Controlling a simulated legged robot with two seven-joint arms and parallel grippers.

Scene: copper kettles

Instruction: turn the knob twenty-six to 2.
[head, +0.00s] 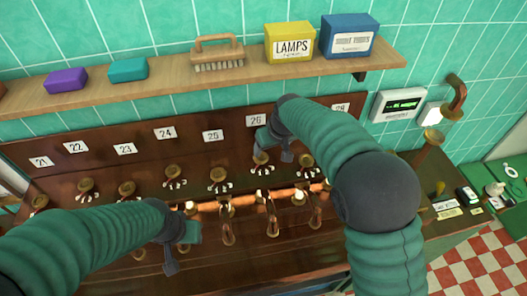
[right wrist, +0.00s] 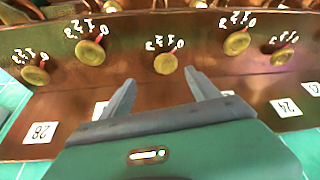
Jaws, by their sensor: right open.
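Knob twenty-six (head: 262,158) is a round brass knob on the copper panel, below the white label 26 (head: 256,119). My right gripper (head: 275,148) is open beside the knob. In the right wrist view its two fingers (right wrist: 160,83) stand apart, and the knob lies just past and between their tips, not gripped. My left gripper (head: 183,250) is open and empty over the lower left of the panel.
Neighbouring brass knobs stand close on both sides, knob 25 (head: 218,175) and knob 27 (head: 307,160). Copper pipes and hooks (head: 228,210) run below them. A wooden shelf (head: 180,88) with boxes and a brush (head: 217,57) hangs above. My right arm hides label 27.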

